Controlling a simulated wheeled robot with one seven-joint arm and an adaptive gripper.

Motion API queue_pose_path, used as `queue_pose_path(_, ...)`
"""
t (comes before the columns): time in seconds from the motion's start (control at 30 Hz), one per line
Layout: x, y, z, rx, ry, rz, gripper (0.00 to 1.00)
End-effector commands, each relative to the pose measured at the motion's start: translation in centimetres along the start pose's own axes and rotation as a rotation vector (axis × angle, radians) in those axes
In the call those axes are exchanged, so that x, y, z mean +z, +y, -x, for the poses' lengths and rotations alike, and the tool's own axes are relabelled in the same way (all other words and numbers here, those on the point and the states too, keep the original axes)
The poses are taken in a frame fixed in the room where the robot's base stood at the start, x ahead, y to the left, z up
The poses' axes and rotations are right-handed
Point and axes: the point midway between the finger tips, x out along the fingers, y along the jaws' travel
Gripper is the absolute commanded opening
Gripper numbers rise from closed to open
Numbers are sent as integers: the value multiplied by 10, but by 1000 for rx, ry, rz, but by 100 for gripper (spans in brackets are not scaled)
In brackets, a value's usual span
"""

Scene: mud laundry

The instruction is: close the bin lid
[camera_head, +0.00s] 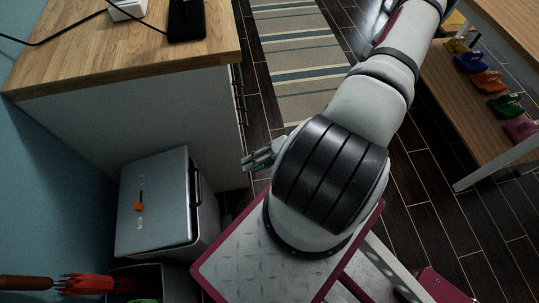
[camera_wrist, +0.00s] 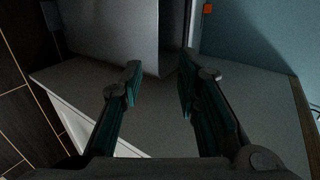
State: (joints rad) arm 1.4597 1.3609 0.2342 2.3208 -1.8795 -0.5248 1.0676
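The grey bin (camera_head: 207,222) stands at the lower left in the head view, beside the white-sided counter. Its flat grey lid (camera_head: 160,190) spans the top, with a small orange and black mark on it. A dark handle shows along the lid's right edge. I cannot tell whether the lid is fully down. My gripper (camera_head: 256,160) is to the right of the bin, apart from it, partly hidden by my arm. In the wrist view my gripper (camera_wrist: 157,80) is open, with nothing between its fingers. A grey panel beyond the fingers may be the bin.
The wood-topped counter (camera_head: 130,55) rises behind the bin. A striped rug (camera_head: 295,60) lies on the dark floor. A wooden bench (camera_head: 465,120) with colourful shoes is at right.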

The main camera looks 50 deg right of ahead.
Motion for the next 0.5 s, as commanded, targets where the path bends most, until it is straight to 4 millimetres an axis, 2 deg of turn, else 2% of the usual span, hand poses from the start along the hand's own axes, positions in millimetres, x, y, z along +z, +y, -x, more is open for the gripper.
queue_pose_path(0.3,-1,1,61,6,0,2,30)
queue_pose_path(0.5,0,0,94,4,0,1,30)
